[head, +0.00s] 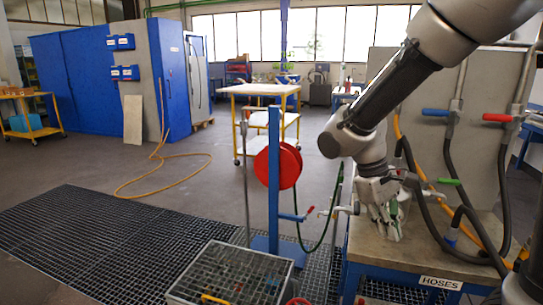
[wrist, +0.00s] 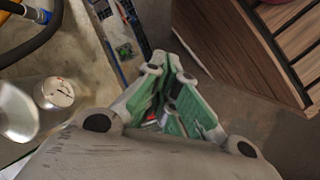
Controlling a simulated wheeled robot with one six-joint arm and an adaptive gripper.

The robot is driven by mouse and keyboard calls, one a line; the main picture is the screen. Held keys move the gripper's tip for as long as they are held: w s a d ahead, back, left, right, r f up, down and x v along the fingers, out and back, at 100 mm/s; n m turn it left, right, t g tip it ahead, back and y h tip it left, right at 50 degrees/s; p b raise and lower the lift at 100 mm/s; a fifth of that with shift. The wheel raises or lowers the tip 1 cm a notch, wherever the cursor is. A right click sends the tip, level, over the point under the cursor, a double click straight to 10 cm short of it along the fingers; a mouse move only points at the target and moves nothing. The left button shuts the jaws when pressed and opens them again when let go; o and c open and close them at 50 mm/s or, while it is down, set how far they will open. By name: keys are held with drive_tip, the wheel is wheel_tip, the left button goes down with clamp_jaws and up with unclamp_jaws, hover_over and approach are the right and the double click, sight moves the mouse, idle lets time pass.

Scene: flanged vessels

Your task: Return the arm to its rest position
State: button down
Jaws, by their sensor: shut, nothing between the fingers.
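My arm reaches in from the upper right of the head view and bends down at the elbow. My gripper (head: 388,222) hangs fingers-down over the hose bench (head: 420,262), near its left part. In the wrist view my gripper (wrist: 168,100) shows its green-padded fingers closed together with nothing held. I cannot tell from the head view whether the fingertips touch the bench top.
Black hoses (head: 478,180) and valves with a blue handle (head: 435,112) and red handle (head: 497,117) crowd the bench's right side. A blue post with a red reel (head: 277,166) stands left. A round gauge (wrist: 58,92) shows in the wrist view. Floor farther left is open.

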drive_tip(key=s+d+r+m+t+y, duration=0.3)
drive_tip(key=s+d+r+m+t, duration=0.3)
drive_tip(key=s+d+r, duration=0.4)
drive_tip(key=shift+s+r+y, duration=0.2)
drive_tip(key=shift+r+y, duration=0.2)
drive_tip(key=shift+r, duration=0.3)
